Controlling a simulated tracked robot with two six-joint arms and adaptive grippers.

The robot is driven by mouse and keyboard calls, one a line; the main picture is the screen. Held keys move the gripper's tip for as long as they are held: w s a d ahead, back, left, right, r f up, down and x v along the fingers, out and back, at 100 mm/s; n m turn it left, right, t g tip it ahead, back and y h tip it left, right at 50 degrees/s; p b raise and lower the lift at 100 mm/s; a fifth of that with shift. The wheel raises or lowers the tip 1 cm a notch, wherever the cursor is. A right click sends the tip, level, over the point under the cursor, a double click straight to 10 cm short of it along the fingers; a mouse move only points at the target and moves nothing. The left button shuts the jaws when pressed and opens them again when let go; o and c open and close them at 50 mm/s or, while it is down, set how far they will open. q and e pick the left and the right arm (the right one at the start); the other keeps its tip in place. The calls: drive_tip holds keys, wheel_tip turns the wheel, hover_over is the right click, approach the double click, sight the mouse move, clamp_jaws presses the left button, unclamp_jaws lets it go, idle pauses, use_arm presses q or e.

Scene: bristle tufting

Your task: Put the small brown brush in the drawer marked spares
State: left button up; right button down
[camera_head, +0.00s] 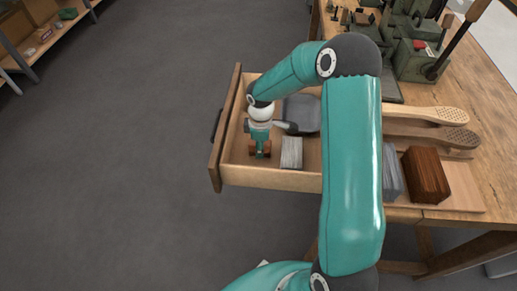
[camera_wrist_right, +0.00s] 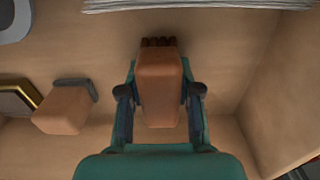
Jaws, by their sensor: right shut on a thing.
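My right gripper (camera_head: 260,147) reaches down into the open wooden drawer (camera_head: 255,180). In the right wrist view the gripper (camera_wrist_right: 160,100) is shut on the small brown brush (camera_wrist_right: 160,85), a brown block with dark bristles at its far end, between the two fingers. The brush is inside the drawer walls, low over the floor; I cannot tell whether it touches. In the head view the gripper partly hides it. No marking on the drawer front shows from here. My left gripper is not in view.
The drawer also holds a pale grey bristle block (camera_head: 291,152) and a dark grey item (camera_head: 301,113). Another brown piece (camera_wrist_right: 62,110) lies left of the brush. On the bench, long wooden brushes (camera_head: 425,115) and a dark brown block (camera_head: 426,175) sit right of my arm.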

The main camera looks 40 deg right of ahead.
drive_tip(key=shift+f, duration=0.15)
drive_tip(key=c, duration=0.8)
unclamp_jaws()
drive_tip(key=shift+r, duration=0.35)
wheel_tip(320, 180, up, 12)
drive_tip(key=shift+f+p, duration=0.15)
drive_tip(key=shift+p, duration=0.75)
